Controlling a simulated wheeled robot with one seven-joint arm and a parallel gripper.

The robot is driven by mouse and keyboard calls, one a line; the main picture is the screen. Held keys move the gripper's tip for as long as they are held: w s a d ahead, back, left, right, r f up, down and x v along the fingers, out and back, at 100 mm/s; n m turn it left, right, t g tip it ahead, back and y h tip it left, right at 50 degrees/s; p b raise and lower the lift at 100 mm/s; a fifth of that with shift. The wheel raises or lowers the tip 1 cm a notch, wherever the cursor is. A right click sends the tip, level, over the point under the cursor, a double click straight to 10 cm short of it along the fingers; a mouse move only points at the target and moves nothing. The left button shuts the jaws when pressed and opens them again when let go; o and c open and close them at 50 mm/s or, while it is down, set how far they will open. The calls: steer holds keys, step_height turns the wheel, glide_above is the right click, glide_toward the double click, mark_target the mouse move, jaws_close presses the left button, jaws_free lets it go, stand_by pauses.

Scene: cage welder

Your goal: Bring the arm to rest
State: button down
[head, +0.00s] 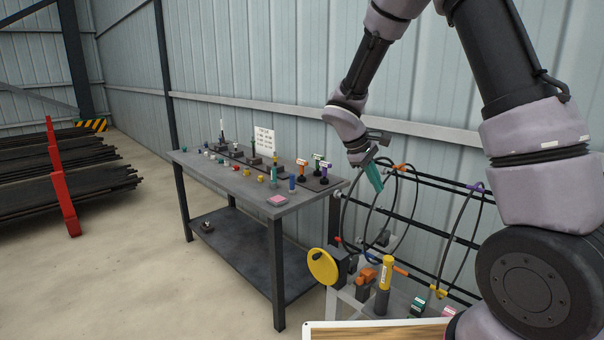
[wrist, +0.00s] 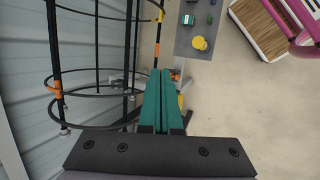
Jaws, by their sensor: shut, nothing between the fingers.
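In the head view the arm comes in from the upper right and bends down to the gripper. The cage's black hoops and bars (wrist: 95,97) show to the left of the fingers in the wrist view. I cannot tell whether the gripper touches the cage.
The grey table holds several small coloured parts and a white sign (head: 264,140). A yellow disc (head: 322,267) and a yellow cylinder (head: 384,287) stand below the cage. A corrugated wall (head: 270,60) is behind. Dark bar stock (head: 60,180) lies at left, with open floor before the table.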

steer(key=s+d+r+m+t+y, duration=0.2)
steer(key=s+r+m, duration=0.4)
steer(key=s+r, duration=0.5)
steer(key=s+d+r+m+t+y, duration=0.2)
steer(key=s+r+m+y, duration=0.3)
steer(key=s+r, duration=0.6)
steer(key=shift+s+r+m+t+y, duration=0.3)
steer(key=shift+r+m+t, duration=0.1)
steer(key=shift+m+t, duration=0.45)
steer(key=shift+d, duration=0.1)
stand_by(1.2)
